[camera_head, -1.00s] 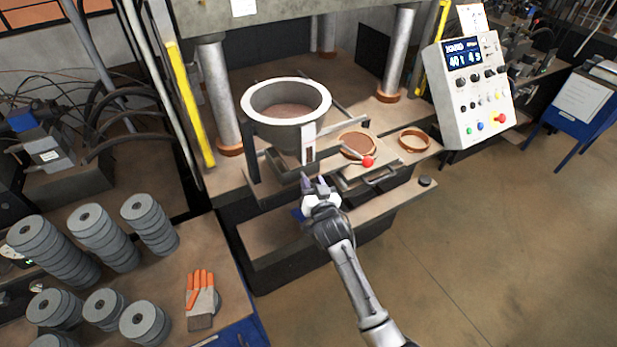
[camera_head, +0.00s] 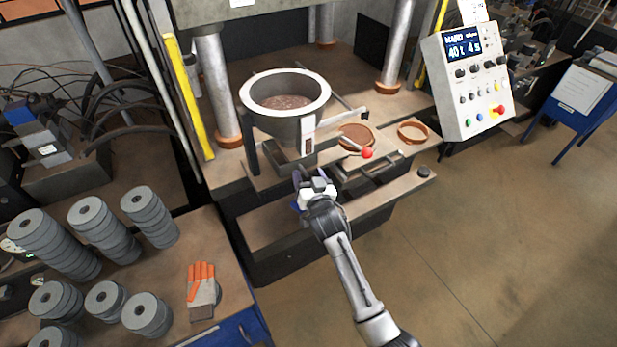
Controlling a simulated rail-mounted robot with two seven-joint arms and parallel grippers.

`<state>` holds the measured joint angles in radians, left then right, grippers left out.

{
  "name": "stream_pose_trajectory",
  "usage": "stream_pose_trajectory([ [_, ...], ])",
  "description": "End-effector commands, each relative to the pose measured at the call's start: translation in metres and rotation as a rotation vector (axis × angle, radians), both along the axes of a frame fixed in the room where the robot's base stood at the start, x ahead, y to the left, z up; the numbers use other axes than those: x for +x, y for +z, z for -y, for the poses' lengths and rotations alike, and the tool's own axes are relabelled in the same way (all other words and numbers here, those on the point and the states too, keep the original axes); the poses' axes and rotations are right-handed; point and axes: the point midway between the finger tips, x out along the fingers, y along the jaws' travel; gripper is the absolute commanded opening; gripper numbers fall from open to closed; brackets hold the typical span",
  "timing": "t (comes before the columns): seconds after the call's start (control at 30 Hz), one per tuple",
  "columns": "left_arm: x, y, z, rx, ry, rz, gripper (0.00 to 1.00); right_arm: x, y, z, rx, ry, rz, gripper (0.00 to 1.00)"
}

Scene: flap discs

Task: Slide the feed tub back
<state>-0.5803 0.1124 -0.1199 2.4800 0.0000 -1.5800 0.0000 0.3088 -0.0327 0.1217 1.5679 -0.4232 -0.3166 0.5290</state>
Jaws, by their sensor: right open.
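The feed tub (camera_head: 313,128) is a round grey tub with a pale rim and brown grainy material inside. It stands on a dark frame over the press table, left of a round brown plate (camera_head: 357,138). A lever with a red knob (camera_head: 367,153) is at its right. My right gripper (camera_head: 311,178) is open and empty, just below and in front of the tub's lower box. I cannot tell from this view whether it touches the box. My left gripper is not in view.
A brown ring (camera_head: 412,132) lies on the table's right part. A control panel (camera_head: 468,85) stands at the right. Stacks of grey discs (camera_head: 95,222) and a glove (camera_head: 202,290) sit on the left bench. Steel columns (camera_head: 219,90) rise behind the tub.

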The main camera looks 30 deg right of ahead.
Motion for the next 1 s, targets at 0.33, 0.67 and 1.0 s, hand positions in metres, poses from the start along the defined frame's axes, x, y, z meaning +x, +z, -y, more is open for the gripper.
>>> stream_pose_trajectory([
  [0.33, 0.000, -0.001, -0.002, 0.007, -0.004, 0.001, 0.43, -0.034, -0.002, -0.008, 0.001, 0.000, -0.002, 0.58],
  [0.67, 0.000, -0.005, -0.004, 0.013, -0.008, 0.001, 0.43, -0.097, -0.002, -0.023, 0.001, 0.000, -0.001, 0.58],
  [1.0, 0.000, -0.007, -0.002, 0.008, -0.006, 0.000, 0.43, -0.131, -0.001, -0.032, 0.001, 0.001, 0.000, 0.58],
])
